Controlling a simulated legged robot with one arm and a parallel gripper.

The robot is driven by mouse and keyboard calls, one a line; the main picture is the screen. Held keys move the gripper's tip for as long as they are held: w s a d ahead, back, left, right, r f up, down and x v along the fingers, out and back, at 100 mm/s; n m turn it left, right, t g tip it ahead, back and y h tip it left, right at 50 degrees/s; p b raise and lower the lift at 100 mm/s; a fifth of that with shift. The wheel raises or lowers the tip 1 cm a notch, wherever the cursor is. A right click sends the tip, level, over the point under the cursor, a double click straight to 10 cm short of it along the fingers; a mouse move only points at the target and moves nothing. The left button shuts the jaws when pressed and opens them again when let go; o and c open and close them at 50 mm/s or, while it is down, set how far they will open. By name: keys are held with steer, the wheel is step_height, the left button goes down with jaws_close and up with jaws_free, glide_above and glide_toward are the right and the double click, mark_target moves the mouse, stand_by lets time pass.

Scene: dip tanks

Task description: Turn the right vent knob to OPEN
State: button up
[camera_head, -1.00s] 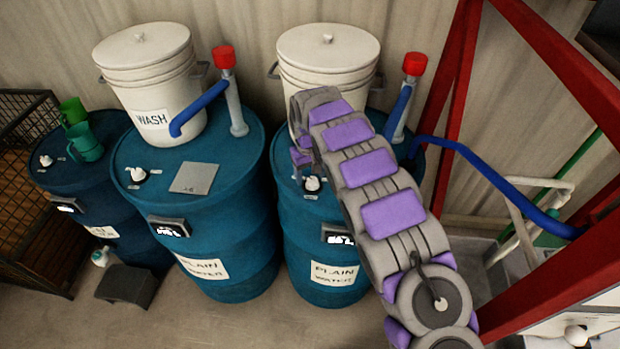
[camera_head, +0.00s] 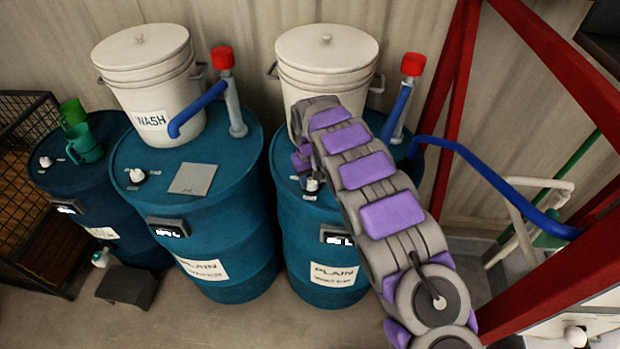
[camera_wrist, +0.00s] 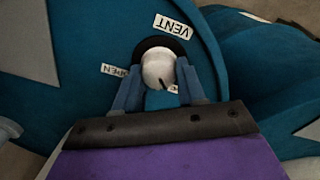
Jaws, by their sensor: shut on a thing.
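The right vent knob (camera_head: 312,185) is a small white knob on top of the right blue drum (camera_head: 292,232). In the wrist view the white knob (camera_wrist: 158,68) sits on a dark round base, with a VENT label (camera_wrist: 173,25) beside it and a partly covered label ending in "PEN" (camera_wrist: 108,69). A dark mark shows on the knob's near side. My gripper (camera_wrist: 160,80) has a blue-grey finger on each side of the knob and is shut on it. In the head view my arm hides much of the drum top.
A white lidded bucket (camera_head: 327,55) stands on the same drum behind my arm. A red-capped pipe (camera_head: 412,66) and a blue hose (camera_head: 500,182) are to the right, near the red frame (camera_head: 572,62). Another drum (camera_head: 225,235) with a WASH bucket (camera_head: 150,75) stands at left.

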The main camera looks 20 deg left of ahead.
steer(key=shift+c, duration=1.4)
steer(key=shift+m, duration=0.4)
steer(key=m, duration=0.3)
steer(key=shift+m+p, duration=0.3)
steer(key=shift+p, duration=0.05)
steer(key=m, duration=0.4)
steer(key=shift+m, duration=0.3)
steer(key=m, duration=0.4)
steer(key=shift+p, duration=0.35)
steer(key=shift+m+g, duration=0.3)
steer(key=shift+m, duration=2.2)
steer(key=shift+r, duration=0.1)
